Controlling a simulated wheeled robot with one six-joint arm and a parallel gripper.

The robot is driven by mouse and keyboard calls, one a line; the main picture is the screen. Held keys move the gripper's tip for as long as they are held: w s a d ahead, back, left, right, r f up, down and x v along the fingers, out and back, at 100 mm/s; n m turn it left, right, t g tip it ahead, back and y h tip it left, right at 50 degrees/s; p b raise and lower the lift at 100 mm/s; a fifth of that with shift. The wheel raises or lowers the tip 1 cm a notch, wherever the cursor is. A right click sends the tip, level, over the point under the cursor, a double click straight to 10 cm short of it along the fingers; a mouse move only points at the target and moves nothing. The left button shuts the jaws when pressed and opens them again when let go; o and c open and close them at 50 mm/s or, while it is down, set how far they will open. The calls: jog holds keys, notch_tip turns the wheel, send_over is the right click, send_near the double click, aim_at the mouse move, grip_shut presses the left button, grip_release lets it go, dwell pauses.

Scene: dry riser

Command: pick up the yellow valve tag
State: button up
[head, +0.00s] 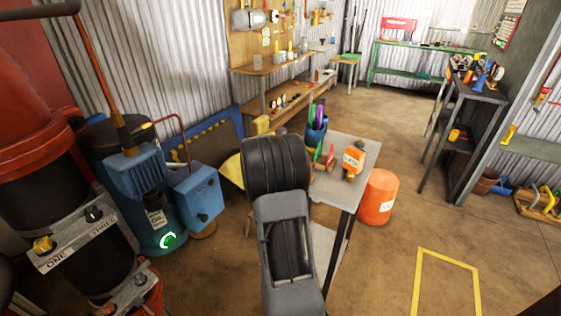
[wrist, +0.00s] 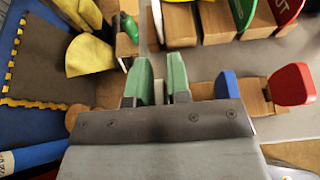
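I cannot make out for sure a yellow valve tag in either view. In the wrist view, a yellow rounded shape (wrist: 90,55) is at the upper left, and I cannot tell what it is. In the head view my arm hides the gripper and part of the table.
The grey worktable (head: 333,190) bears a blue cup (head: 315,133) and an orange labelled item (head: 353,161). An orange bucket (head: 379,197) stands beside it. Blue machinery (head: 150,200) crowds the left. The floor at the right is mostly open.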

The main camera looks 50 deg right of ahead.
grip_shut()
jog(key=shift+r, duration=0.25)
notch_tip(320, 180, up, 3)
jog(key=shift+s+r+p, duration=0.1)
jog(key=shift+p, duration=0.45)
jog(key=s+a+r, duration=0.3)
jog(key=s+r, duration=0.1)
jog(key=s, duration=0.2)
jog(key=s+a+r+p, duration=0.1)
jog(key=s+a+r, duration=0.2)
jog(key=s+r, duration=0.2)
jog(key=shift+s+a+r, duration=0.15)
jog(key=shift+s+a, duration=0.1)
jog(key=shift+s, duration=0.45)
